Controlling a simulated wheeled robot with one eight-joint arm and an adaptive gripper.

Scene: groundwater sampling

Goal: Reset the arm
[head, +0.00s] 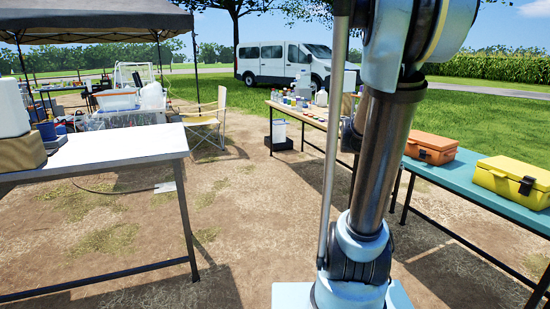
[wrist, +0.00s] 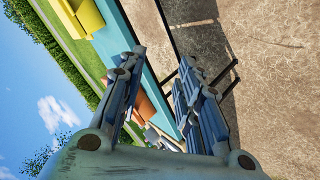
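My gripper (wrist: 160,64) shows in the wrist view, with its two blue-grey fingers spread apart and nothing between the tips. Behind the fingers lie the teal table and part of the orange case (wrist: 146,107). The wrist picture is strongly tilted, with sky at the lower left. In the head view my arm rises at the centre right and leaves the top of the frame. My gripper is not visible in the head view.
A teal table (head: 450,181) at the right holds an orange case (head: 431,148) and a yellow case (head: 515,181). A wooden table (head: 318,123) with several bottles stands behind my arm. A white table (head: 115,147) stands left. Bare ground lies between.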

